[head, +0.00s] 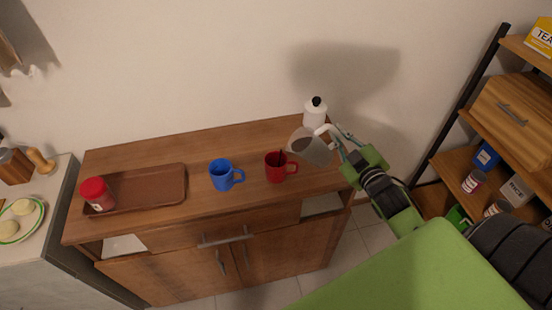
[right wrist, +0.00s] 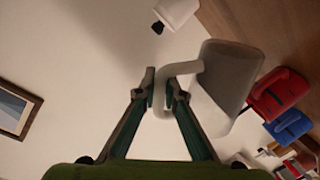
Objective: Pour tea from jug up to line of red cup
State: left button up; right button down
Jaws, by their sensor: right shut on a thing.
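A thin dark streak shows between the lip and the cup; the tea level and line inside cannot be made out. My right gripper (head: 340,137) is shut on the jug's handle. In the right wrist view the fingers (right wrist: 165,88) close on the handle of the jug (right wrist: 228,75), and the red cup (right wrist: 278,92) is beyond it. My left gripper is not in view.
A blue mug (head: 222,175) stands left of the red cup. A brown tray (head: 160,190) with a red-lidded jar (head: 97,193) is at the cabinet's left. A white bottle with a black top (head: 315,113) stands behind the jug. A shelf rack (head: 455,125) is at right.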

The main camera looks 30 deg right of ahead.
aim_at(335, 129)
jog(key=shift+w+a+r+n, duration=0.15)
jog(key=shift+a+r+n, duration=0.2)
jog(key=shift+n, duration=0.15)
dwell(0.8)
jog(key=shift+w+a+r+n+p, duration=0.1)
jog(key=shift+a+r+n+p, duration=0.2)
jog(key=shift+r, duration=0.25)
jog(key=shift+w+a+r+n+p, duration=0.1)
jog(key=shift+a+r+n, duration=0.1)
jog(key=shift+r+n, duration=0.25)
dwell(1.9)
